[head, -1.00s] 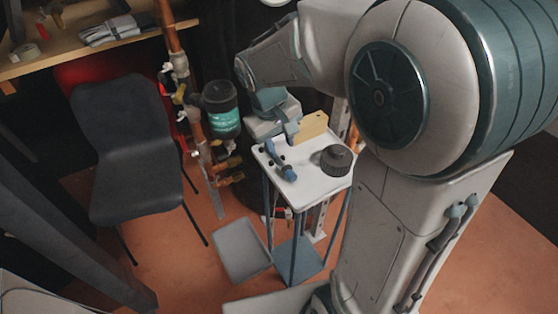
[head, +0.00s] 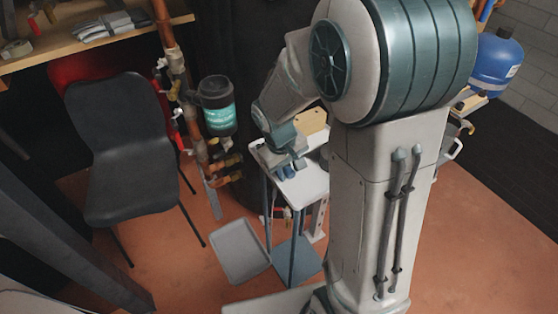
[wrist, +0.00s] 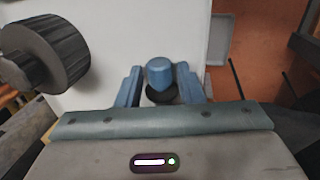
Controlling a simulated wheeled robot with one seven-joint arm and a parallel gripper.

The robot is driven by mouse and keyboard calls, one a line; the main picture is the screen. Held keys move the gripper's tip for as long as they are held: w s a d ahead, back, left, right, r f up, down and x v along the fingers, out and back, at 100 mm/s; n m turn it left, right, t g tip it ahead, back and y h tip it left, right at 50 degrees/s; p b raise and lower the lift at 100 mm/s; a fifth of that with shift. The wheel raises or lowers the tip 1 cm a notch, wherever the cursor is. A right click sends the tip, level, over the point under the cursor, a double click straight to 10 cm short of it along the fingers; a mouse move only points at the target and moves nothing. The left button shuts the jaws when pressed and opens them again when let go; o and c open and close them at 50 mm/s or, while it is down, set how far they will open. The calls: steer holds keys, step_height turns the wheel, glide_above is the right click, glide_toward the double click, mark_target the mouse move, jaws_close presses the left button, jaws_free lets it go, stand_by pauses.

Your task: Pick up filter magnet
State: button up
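A blue round-topped piece with a black disc under it (wrist: 160,70), which looks like the filter magnet, is between my fingers in the wrist view. My gripper (wrist: 159,84) has one blue finger on each side of it. The fingers look open, close to its sides; contact is not clear. In the head view my gripper (head: 290,168) is low over the white top of a small stand (head: 311,184), and the piece cannot be told apart from the fingers. A black ribbed round cap (wrist: 62,48) lies on the same top, left in the wrist view; my arm hides it in the head view.
A tan block (head: 312,121) is at the back of the stand top. A black canister with a teal label (head: 219,118) and copper pipes stand to the left. A dark chair (head: 120,150) is further left. A grey tray (head: 240,250) is on the floor.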

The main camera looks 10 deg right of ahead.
jaws_close()
steer(key=shift+r, duration=0.1)
